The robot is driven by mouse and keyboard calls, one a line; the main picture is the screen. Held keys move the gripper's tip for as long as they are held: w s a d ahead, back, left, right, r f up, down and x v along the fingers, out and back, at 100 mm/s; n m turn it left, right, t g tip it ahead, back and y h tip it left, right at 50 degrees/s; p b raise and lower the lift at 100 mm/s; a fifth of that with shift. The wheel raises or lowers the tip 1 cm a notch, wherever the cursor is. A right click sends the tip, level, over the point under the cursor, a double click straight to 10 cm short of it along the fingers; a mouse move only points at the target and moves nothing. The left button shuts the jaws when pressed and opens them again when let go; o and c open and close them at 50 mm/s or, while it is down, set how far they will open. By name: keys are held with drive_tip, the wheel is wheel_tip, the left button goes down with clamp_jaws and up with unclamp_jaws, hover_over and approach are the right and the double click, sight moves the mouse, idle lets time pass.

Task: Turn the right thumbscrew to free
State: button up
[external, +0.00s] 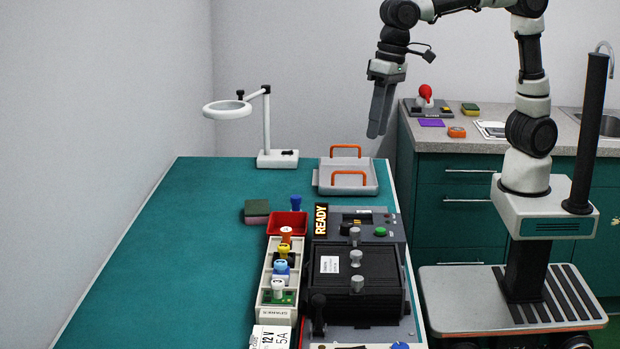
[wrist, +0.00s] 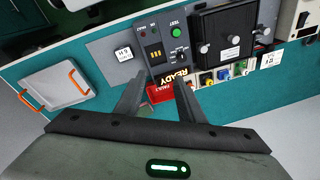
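I cannot tell for certain which is the right thumbscrew, or how far any is turned. My gripper (external: 377,133) hangs high above the bench, beyond the box and apart from it. Its fingers (wrist: 160,78) are spread and empty.
A READY sign (external: 321,219) and a panel with a green button (external: 380,231) adjoin the box. Left are a red bin (external: 287,223) and a tray of coloured plugs (external: 268,270). An orange-handled tray (external: 347,186) and magnifier lamp (external: 266,125) stand farther back. The bench's left side is clear.

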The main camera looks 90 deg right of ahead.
drive_tip(key=w+a+r+m+g+p, duration=0.15)
drive_tip(key=w+a+p, duration=0.25)
drive_tip(key=a, duration=0.4)
drive_tip(key=m+p, duration=0.1)
drive_tip(key=p, duration=0.2)
approach(357, 231)
drive_tip(key=shift+h, duration=0.4)
drive_tip(key=f, duration=0.5)
drive_tip(key=a+f, duration=0.1)
drive_tip(key=f, duration=0.2)
drive_tip(key=shift+w+b, duration=0.15)
drive_tip(key=shift+b, duration=0.25)
clamp_jaws()
